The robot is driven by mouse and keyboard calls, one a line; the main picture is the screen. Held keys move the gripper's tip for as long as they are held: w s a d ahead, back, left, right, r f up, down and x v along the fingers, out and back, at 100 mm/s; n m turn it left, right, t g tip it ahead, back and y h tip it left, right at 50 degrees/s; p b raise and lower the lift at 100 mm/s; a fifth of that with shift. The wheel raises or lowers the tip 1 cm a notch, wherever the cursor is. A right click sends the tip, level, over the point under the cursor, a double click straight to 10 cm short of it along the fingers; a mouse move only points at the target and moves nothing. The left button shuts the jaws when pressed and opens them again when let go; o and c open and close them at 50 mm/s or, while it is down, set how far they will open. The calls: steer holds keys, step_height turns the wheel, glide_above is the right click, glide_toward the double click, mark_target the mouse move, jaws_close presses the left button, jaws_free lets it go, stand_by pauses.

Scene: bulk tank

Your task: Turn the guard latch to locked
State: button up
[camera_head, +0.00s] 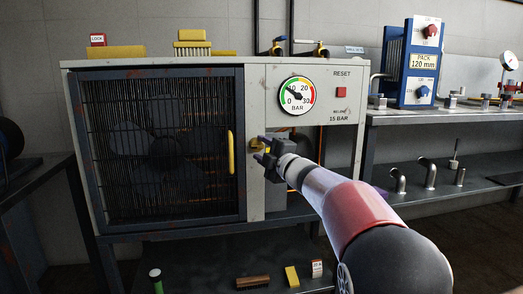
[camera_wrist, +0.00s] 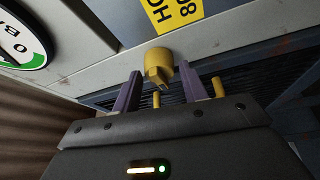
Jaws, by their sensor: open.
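The guard latch is a yellow round knob with a stubby tab (camera_wrist: 159,66), mounted on the grey cabinet frame in the wrist view. My gripper (camera_wrist: 165,82) is open, with one purple-grey finger on each side below the knob; I cannot tell whether either touches it. In the head view my gripper (camera_head: 262,152) is at the cabinet front, just right of the guard door, and mostly hides the latch (camera_head: 254,143). The guard (camera_head: 160,150) is a dark-framed mesh door over a fan, and it looks closed. Its yellow bar handle (camera_head: 230,152) is left of my gripper.
A pressure gauge (camera_head: 297,95) and a red reset button (camera_head: 341,92) are above my gripper. A yellow label (camera_wrist: 172,12) shows near the latch in the wrist view. A blue pack (camera_head: 411,62) stands on the right bench. Small items lie on the shelf below.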

steer(key=v, duration=0.7)
steer(key=shift+b, duration=0.3)
steer(key=shift+d, duration=0.15)
